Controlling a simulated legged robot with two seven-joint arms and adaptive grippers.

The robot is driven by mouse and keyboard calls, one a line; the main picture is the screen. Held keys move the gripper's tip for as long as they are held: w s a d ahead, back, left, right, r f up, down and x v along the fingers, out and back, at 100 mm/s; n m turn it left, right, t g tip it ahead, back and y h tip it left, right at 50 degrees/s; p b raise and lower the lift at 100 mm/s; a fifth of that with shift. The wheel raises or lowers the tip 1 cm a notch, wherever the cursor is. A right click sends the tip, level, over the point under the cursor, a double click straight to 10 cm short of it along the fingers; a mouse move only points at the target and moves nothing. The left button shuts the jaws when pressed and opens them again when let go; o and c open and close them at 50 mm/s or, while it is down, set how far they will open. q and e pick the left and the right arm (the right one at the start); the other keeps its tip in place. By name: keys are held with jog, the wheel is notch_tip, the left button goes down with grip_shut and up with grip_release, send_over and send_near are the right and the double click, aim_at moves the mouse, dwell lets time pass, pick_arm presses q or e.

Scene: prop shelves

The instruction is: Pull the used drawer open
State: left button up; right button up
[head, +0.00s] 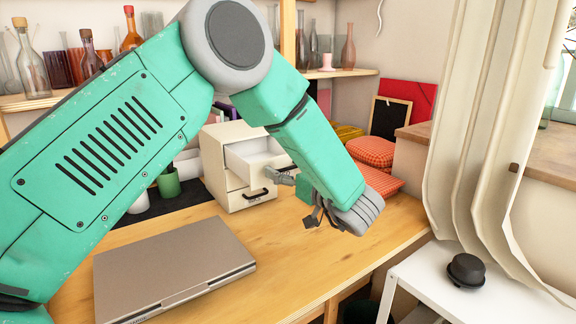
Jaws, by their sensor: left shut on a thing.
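A small cream drawer cabinet (211,160) stands on the wooden desk. Its upper drawer (258,150) is pulled out toward me, and its pale, empty-looking inside shows. A lower drawer (236,200) with a dark handle (255,194) is closed. My left arm reaches over from the left, and its left gripper (284,176) is at the upper drawer's front, shut on the drawer handle. The handle is mostly hidden by the fingers, with a dark end showing beside them. My right gripper is out of view.
A closed grey laptop (172,270) lies on the desk (300,245) in front. Red patterned cushions (372,152) and a small black board (390,118) are behind my wrist. Green and white cups (168,184) stand left of the cabinet. A white side table (430,280) holds a black object (467,271).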

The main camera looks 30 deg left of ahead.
pick_arm(q)
jog(key=o, duration=1.4)
jog(key=shift+w+r, duration=0.15)
jog(key=shift+o, duration=0.2)
jog(key=shift+w+a+f, duration=0.15)
jog(key=shift+a+f, duration=0.1)
jog(key=shift+a, duration=0.25)
jog(key=v, duration=1.2)
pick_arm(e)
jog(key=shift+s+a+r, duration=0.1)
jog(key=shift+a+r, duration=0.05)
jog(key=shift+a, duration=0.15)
pick_arm(q)
jog(key=shift+f, duration=0.1)
